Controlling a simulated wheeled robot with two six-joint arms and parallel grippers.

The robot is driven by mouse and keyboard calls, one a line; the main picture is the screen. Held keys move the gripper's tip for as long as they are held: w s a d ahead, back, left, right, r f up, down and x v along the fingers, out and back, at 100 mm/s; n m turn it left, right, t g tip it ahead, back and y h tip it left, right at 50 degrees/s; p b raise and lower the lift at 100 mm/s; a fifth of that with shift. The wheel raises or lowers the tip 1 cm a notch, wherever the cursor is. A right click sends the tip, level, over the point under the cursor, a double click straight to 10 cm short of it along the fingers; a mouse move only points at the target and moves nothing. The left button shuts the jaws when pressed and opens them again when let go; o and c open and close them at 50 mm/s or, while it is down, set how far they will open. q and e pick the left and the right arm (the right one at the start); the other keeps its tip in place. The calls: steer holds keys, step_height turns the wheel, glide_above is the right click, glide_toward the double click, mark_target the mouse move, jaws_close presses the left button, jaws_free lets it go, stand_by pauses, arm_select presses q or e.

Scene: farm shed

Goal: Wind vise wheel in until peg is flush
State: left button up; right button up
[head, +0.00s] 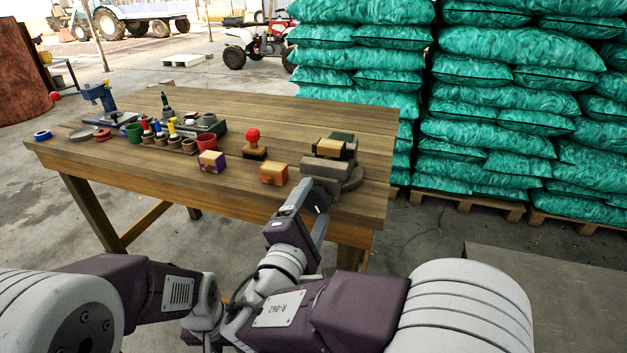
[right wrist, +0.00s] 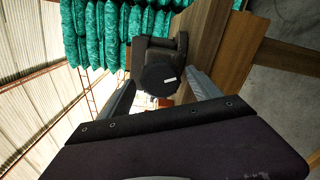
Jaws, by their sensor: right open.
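The vise (head: 325,172) stands at the right front of the workbench, with grey and dark parts around a small wooden piece (head: 330,148). Its dark round wheel (right wrist: 160,78) faces my right wrist camera and bears a small white mark near its lower right. My right gripper (head: 309,198) is open at the front of the vise. In the right wrist view its fingers stand on either side of the wheel, with visible gaps; I cannot tell how deep they reach. The peg cannot be made out. My left arm is low in the head view; its gripper fingers do not show.
The wooden workbench (head: 290,118) holds an orange-sided block (head: 273,174), a purple-and-wood block (head: 212,161), a red-knobbed piece (head: 253,140) and a tray of small pots to the left. Green sacks (head: 480,125) are stacked behind.

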steer(key=n+p, duration=0.6)
steer(key=r+n+p, duration=0.1)
steer(key=n+p, duration=0.2)
steer(key=shift+r, duration=0.1)
steer(key=n+p, duration=0.9)
steer(key=p, duration=0.1)
steer(key=shift+w, duration=0.15)
steer(key=shift+f+n+p, duration=0.25)
steer(key=shift+n+p, duration=0.05)
steer(key=shift+n, duration=0.2)
steer(key=shift+f+n, duration=0.25)
steer(key=shift+n, duration=0.05)
steer(key=shift+f, duration=0.1)
